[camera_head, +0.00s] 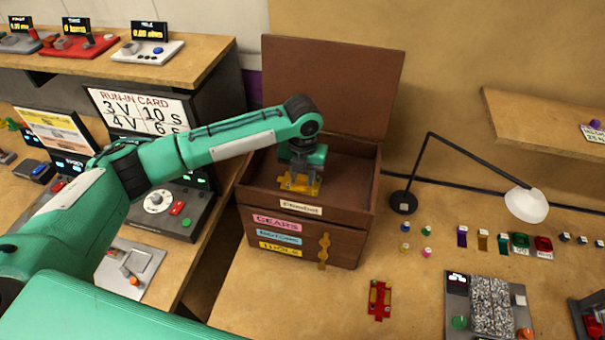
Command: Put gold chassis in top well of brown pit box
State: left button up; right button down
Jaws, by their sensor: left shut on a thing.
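The brown pit box (358,222) stands on the bench with its lid (340,75) raised at the back and its top well open. The gold chassis (292,184) is in the top well, towards the left front. My left gripper (301,178) reaches down into the well and is shut on the gold chassis. Whether the chassis touches the well floor cannot be told. My right gripper is not in view.
A red chassis (379,299) lies on the bench in front of the box. A black lamp (404,201) stands right of the box. Small coloured parts lie further right. A grey device (491,305) is at the lower right. Consoles fill the left bench.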

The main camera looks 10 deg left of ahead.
aim_at(302, 178)
pick_arm(q)
jog(key=o, duration=1)
jog(key=shift+f, duration=0.1)
jog(key=shift+c, duration=0.2)
jog(key=shift+o, duration=0.2)
jog(key=shift+r, duration=0.35)
notch_tip(302, 178, up, 12)
jog(key=b, duration=0.4)
jog(key=shift+f+b, duration=0.2)
jog(key=shift+b, duration=0.15)
